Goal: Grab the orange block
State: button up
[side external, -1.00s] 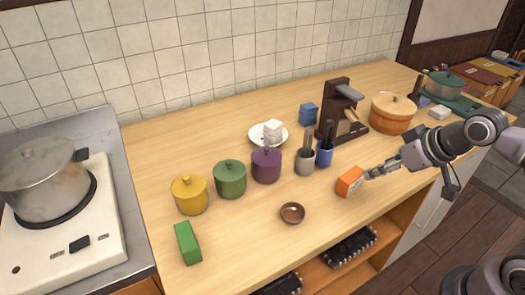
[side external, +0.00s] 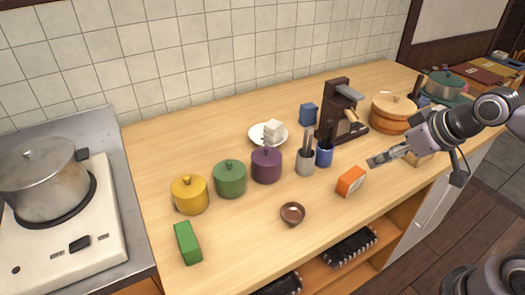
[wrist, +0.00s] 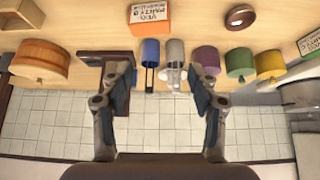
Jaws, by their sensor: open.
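The orange block (side external: 351,181) lies on the wooden counter near its front edge, with a pale label on one side. It also shows at the top of the wrist view (wrist: 149,17), its label bearing dark lettering. My gripper (side external: 372,162) is above the counter, just to the right of and behind the block, apart from it. In the wrist view my gripper (wrist: 159,84) has its two fingers spread wide with nothing held between them. The block lies beyond the fingertips in that view.
A blue cup (side external: 324,154) and a grey cup (side external: 305,162) with utensils stand behind the block. A brown bowl (side external: 292,213) is to its left. A dark wooden stand (side external: 333,112) and a wooden tub (side external: 390,113) are behind my gripper.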

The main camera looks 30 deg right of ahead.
jog(key=r, duration=0.2)
jog(key=n+g+h, duration=0.4)
jog(key=n+h, duration=0.4)
jog(key=n, duration=0.7)
send_over(354, 177)
jog(key=s, duration=0.2)
jog(key=f, duration=0.2)
jog(key=w+a+r+n+g+h, duration=0.1)
jog(key=w+a+n+h, duration=0.1)
jog(key=a+n+h, duration=0.25)
jog(key=shift+h, duration=0.45)
jog(key=f, duration=0.8)
jog(key=a+f, duration=0.1)
jog(key=f, duration=0.3)
jog(key=shift+f, duration=0.75)
jog(key=shift+d+f, duration=0.2)
jog(key=shift+d, duration=0.05)
jog(key=shift+x, duration=3.5)
jog(key=c, duration=1.2)
